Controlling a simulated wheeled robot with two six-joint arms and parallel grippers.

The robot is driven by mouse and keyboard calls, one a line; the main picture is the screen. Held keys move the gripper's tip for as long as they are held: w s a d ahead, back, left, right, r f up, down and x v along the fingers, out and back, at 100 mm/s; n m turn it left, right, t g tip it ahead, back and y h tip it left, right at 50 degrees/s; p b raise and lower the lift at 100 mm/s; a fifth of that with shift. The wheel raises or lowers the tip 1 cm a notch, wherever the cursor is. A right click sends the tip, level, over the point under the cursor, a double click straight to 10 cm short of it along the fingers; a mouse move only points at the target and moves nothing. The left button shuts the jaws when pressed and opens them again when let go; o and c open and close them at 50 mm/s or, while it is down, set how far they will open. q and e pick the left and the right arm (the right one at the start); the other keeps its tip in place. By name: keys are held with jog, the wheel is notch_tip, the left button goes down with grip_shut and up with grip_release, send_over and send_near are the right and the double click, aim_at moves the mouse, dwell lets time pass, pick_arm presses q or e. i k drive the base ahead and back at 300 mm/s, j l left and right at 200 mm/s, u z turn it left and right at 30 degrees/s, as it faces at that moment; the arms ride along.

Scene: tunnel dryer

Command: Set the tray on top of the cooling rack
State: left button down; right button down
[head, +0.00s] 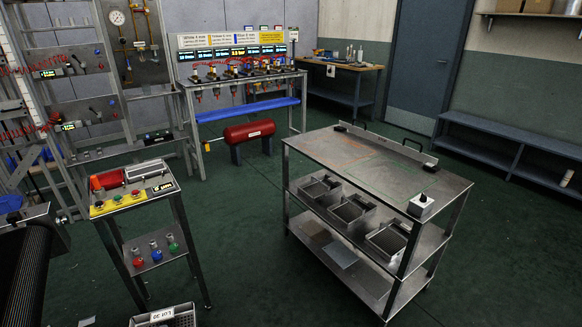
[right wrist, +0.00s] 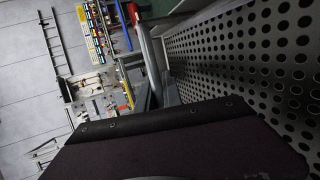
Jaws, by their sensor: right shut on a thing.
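A grey perforated metal wall, which looks like the tray (right wrist: 255,75), fills the right side of the right wrist view at close range. My right gripper (right wrist: 160,88) is at its near edge, shut on it; the exact contact is hard to see. A perforated tray-like box with a white label also shows in the head view (head: 183,319), cut off by the bottom edge. The likely cooling rack (head: 375,172) is a steel multi-shelf stand at right in the head view. Its top has faint orange and green outlines and is mostly bare. My left gripper is in neither view.
The stand's top has a raised bar (head: 385,143) along the far edge and a small block (head: 421,204) at its right corner. Bins (head: 352,209) fill its middle shelf. A button console (head: 135,192) stands left. Green floor (head: 250,240) between them is clear.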

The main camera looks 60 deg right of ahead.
aim_at(361, 160)
jog(key=i+l+z, duration=0.15)
jog(key=l+z, duration=0.15)
jog(key=l, duration=0.2)
jog(key=i+l+z, duration=0.2)
jog(key=l+z, duration=0.15)
jog(key=i+l+z, duration=0.3)
jog(key=l, duration=0.15)
jog(key=i+l+z, duration=0.3)
jog(key=k+l, duration=0.05)
